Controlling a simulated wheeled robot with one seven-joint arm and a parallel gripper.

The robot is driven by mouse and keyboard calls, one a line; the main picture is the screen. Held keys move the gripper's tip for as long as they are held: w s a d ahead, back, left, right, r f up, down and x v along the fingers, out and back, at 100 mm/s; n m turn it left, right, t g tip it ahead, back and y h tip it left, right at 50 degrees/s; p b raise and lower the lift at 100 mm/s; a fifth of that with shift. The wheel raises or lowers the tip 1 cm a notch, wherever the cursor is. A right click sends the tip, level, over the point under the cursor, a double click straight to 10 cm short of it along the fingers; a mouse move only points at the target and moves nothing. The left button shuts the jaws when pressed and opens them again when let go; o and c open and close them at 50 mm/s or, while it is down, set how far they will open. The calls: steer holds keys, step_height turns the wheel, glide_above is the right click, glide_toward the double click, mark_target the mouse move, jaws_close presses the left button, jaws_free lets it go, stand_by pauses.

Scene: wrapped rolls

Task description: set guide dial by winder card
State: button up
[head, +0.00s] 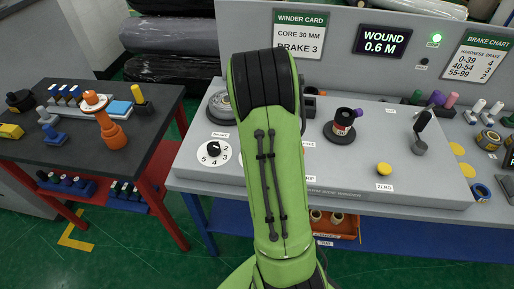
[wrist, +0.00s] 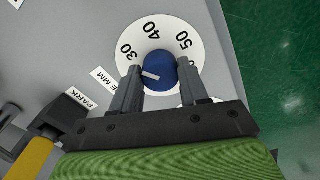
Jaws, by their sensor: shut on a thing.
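The winder card (head: 300,35) on the back panel reads "CORE 30 MM" and "BRAKE 3". In the wrist view, the guide dial is a blue knob (wrist: 160,70) on a white disc (wrist: 138,35) marked 30, 40 and 50. A nearby label, partly covered, ends in "E MM". My gripper (wrist: 158,82) is shut on the blue knob, one finger on each side. The knob's white mark lies on its left side, toward the left finger, a little below the direction of the 30. In the head view my arm hides the gripper and this dial.
A black-knobbed dial (head: 214,149) with numbers up to 5 sits left of my arm. A dark spindle (head: 341,125), a yellow button (head: 384,169) and a black lever (head: 421,130) stand to its right. The dark side table (head: 70,140) holds an orange part (head: 103,120).

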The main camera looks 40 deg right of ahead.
steer(key=shift+w+r, duration=0.1)
stand_by(0.3)
steer(key=o, duration=1.1)
steer(key=shift+c, duration=0.2)
step_height(320, 180, up, 16)
steer(key=p, duration=0.3)
steer(key=shift+p, duration=0.3)
steer(key=shift+a, duration=0.1)
steer(key=s+a+r+m+t, duration=0.1)
steer(key=s+a+r+t, duration=0.15)
steer(key=a, duration=0.55)
steer(key=s+a+r+t, duration=0.1)
steer(key=s+a+r, duration=0.25)
steer(key=a, duration=0.35)
steer(key=s+a+f+m+t, duration=0.1)
steer(key=s+a+m+t, duration=0.1)
steer(key=s+a, duration=0.6)
steer(key=shift+s+f, duration=0.3)
steer(key=shift+s, duration=0.5)
